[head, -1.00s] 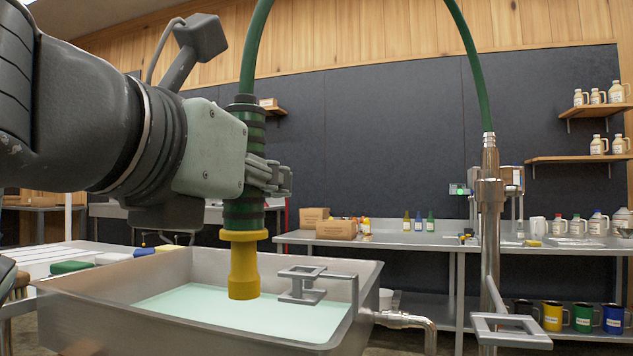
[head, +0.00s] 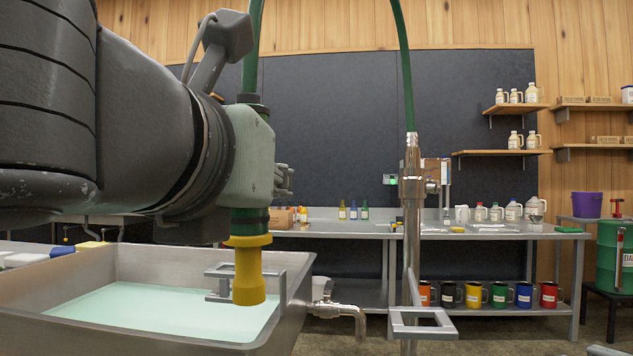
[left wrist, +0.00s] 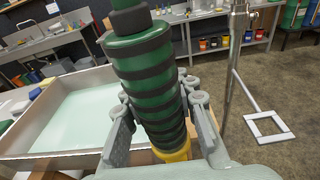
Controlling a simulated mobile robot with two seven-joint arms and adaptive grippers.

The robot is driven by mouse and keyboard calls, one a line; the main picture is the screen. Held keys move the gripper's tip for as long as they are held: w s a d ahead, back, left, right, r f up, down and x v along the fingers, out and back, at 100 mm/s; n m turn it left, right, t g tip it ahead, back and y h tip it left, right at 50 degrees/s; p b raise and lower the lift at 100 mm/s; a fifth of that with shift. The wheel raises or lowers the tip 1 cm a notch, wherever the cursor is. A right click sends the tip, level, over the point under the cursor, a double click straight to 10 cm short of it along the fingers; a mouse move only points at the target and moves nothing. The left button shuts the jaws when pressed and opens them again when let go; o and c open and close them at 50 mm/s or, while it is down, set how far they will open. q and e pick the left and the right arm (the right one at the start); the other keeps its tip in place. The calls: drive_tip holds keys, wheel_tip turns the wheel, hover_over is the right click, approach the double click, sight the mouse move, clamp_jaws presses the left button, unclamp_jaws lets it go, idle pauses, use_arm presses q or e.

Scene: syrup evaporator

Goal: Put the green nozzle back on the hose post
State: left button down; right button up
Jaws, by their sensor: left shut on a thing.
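The green nozzle (left wrist: 143,85) has dark bands and a yellow tip (head: 248,275). My left gripper (head: 265,180) is shut around its green body and holds it upright, tip down, above the near right part of the steel basin. The left wrist view shows the fingers on both sides of the body. A green hose (head: 403,70) arches from the nozzle's top, out of the picture, to the metal hose post (head: 411,210). The post carries a square open holder (head: 422,331) low down, right of and apart from the nozzle. My right gripper is not in view.
The steel basin (head: 150,340) holds pale green liquid and has a bracket (head: 217,282) at its side and a spout (head: 350,312) toward the post. A long bench (head: 480,232) with bottles and several mugs stands behind. Open floor (left wrist: 285,85) lies around the holder.

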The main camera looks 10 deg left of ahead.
use_arm(q)
drive_tip(key=w+d+p, duration=0.1)
drive_tip(key=w+d, duration=0.3)
drive_tip(key=d, duration=1.1)
drive_tip(key=shift+d, duration=0.3)
idle(0.4)
drive_tip(key=shift+f, duration=0.15)
drive_tip(key=shift+f+b, duration=0.55)
drive_tip(key=shift+f, duration=0.25)
drive_tip(key=shift+f+b, duration=1.45)
drive_tip(key=shift+f, duration=0.95)
idle(1.4)
idle(0.4)
drive_tip(key=c, duration=1.1)
unclamp_jaws()
